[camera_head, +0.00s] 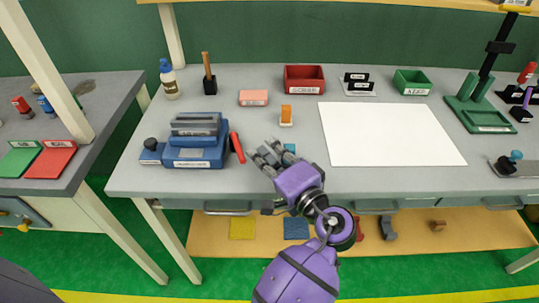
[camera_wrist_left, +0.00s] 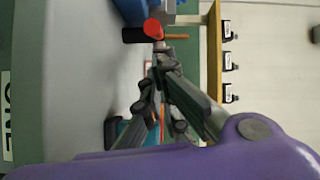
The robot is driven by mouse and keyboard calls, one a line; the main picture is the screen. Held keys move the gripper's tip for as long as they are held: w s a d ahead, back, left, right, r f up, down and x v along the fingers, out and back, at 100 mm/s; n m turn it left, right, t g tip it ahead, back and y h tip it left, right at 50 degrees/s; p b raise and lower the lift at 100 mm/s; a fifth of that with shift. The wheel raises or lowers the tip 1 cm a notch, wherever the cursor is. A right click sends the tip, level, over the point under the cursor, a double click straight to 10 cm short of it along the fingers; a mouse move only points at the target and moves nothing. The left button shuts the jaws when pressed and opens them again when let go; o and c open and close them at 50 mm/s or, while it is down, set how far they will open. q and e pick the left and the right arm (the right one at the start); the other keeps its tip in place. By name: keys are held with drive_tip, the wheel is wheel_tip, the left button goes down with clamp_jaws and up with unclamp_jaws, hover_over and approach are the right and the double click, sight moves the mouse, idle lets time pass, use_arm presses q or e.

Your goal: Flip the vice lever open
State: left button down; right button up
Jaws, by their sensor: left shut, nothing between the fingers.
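The blue vice (camera_head: 197,150) with grey jaws stands at the left of the workbench. Its red lever (camera_head: 237,147) is at the right side of the vice, leaning slightly. In the left wrist view the red lever end (camera_wrist_left: 153,28) shows beyond the fingertips, beside part of the blue vice (camera_wrist_left: 132,8). My left gripper (camera_head: 262,156) is right of the lever, with a visible gap in the head view. Its fingers (camera_wrist_left: 158,72) are shut and empty. My right gripper is not in view.
A small teal object (camera_head: 290,148) lies right beside my left gripper. An orange-and-white block (camera_head: 286,116) and a pink block (camera_head: 253,97) lie behind it. A white sheet (camera_head: 390,134) covers the bench to the right. Bare bench lies in front of the vice.

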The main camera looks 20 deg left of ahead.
sight(239, 153)
use_arm(q)
drive_tip(key=shift+s+a+r+m+t+h+p, duration=0.1)
drive_tip(key=shift+s+a+m+t+h+p, duration=0.25)
drive_tip(key=shift+s+m+t+h+p, duration=0.2)
drive_tip(key=shift+s+a+r+m+t+h+p, duration=0.1)
drive_tip(key=shift+s+a+m+t+h+p, duration=0.25)
drive_tip(key=shift+m+t+h+p, duration=0.25)
drive_tip(key=shift+s+a+h, duration=0.1)
drive_tip(key=shift+s+h, duration=0.15)
drive_tip(key=shift+h, duration=0.1)
drive_tip(key=shift+s+a+f+m+t, duration=0.1)
drive_tip(key=shift+s+a+m+t, duration=0.1)
drive_tip(key=shift+s+m+t, duration=0.1)
drive_tip(key=shift+s+a+f, duration=0.1)
drive_tip(key=shift+s, duration=0.05)
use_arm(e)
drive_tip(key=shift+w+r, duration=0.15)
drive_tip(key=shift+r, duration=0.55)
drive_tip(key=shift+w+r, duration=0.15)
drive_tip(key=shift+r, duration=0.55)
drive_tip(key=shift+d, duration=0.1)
